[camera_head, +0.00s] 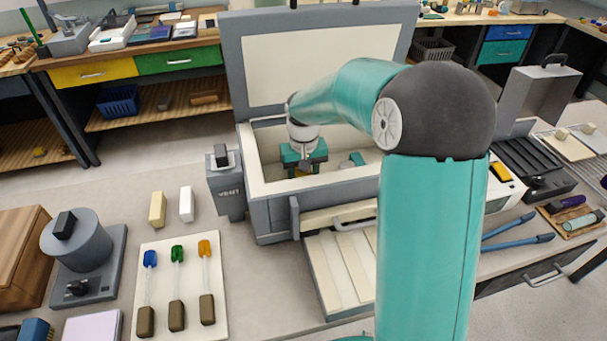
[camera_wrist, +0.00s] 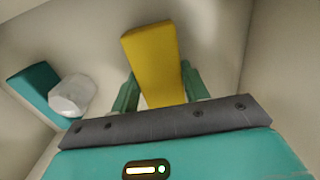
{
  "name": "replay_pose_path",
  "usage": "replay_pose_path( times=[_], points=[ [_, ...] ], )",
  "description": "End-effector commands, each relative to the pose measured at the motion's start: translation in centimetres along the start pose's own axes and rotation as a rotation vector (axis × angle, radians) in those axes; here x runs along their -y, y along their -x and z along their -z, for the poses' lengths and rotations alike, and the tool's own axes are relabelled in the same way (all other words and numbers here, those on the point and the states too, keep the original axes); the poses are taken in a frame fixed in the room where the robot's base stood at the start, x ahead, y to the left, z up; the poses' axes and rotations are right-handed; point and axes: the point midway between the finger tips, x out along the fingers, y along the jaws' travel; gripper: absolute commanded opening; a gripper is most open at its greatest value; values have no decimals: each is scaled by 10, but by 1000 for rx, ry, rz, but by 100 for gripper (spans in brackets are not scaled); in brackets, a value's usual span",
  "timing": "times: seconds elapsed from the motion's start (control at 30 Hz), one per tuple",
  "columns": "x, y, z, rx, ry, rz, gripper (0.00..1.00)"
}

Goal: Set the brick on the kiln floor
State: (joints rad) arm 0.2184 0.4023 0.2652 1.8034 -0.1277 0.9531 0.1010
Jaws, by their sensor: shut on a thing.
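The kiln (camera_head: 262,205) is a grey box with pale inner walls, its lid (camera_head: 320,60) raised at the back. My gripper (camera_head: 303,165) reaches down inside it. In the wrist view my gripper (camera_wrist: 160,90) is shut on a yellow brick (camera_wrist: 150,52), with a green finger on each side. The brick's near end is hidden behind my gripper body. Whether the brick touches the kiln floor cannot be told. A teal block (camera_wrist: 32,90) with a whitish faceted piece (camera_wrist: 72,95) beside it is at the left in the wrist view.
A cream brick (camera_head: 157,209) and a white brick (camera_head: 186,204) stand on the table left of the kiln. A pale board (camera_head: 160,270) holds three rods with coloured tips. A slatted cream panel (camera_head: 340,262) lies before the kiln. Pale walls surround my gripper closely.

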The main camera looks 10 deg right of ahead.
Motion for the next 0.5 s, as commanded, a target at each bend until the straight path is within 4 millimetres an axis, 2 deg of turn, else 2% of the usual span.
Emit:
replay_pose_path(
  times=[0.3,0.33,0.43,0.5],
  points=[
    [0,-2,2,-1,0,0,17],
    [0,-2,2,-1,0,0,49],
    [0,-2,2,-1,0,0,67],
    [0,-2,2,-1,0,0,67]
  ],
)
